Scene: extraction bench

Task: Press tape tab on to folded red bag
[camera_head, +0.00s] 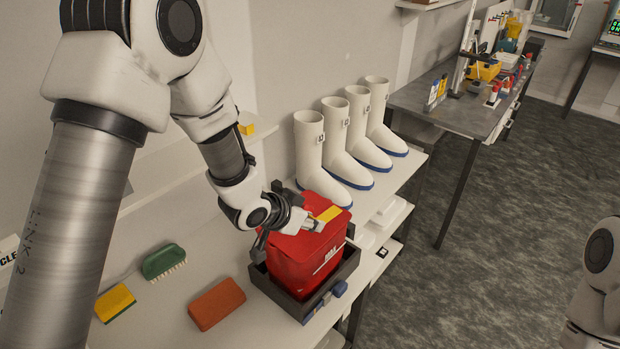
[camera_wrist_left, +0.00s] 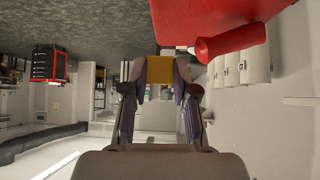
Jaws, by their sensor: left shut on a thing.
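The red bag (camera_head: 305,260) stands upright in a dark open tray (camera_head: 349,268) on the bench, its top folded over. A yellow tape tab (camera_head: 328,213) shows at the top of the bag, by the fingertips of my left gripper (camera_head: 312,224). In the left wrist view the left gripper (camera_wrist_left: 158,70) is shut on the yellow tab (camera_wrist_left: 157,70), which spans between its fingers. The red bag (camera_wrist_left: 205,12) fills the upper right there, with a rolled red part beside the fingers. I cannot tell whether the tab touches the bag. The right gripper is out of view.
A red-brown block (camera_head: 216,304), a green brush (camera_head: 163,261) and a yellow sponge (camera_head: 115,303) lie on the bench left of the tray. Several white boots (camera_head: 309,150) stand behind the bag. A grey table (camera_head: 450,112) with bottles is farther back.

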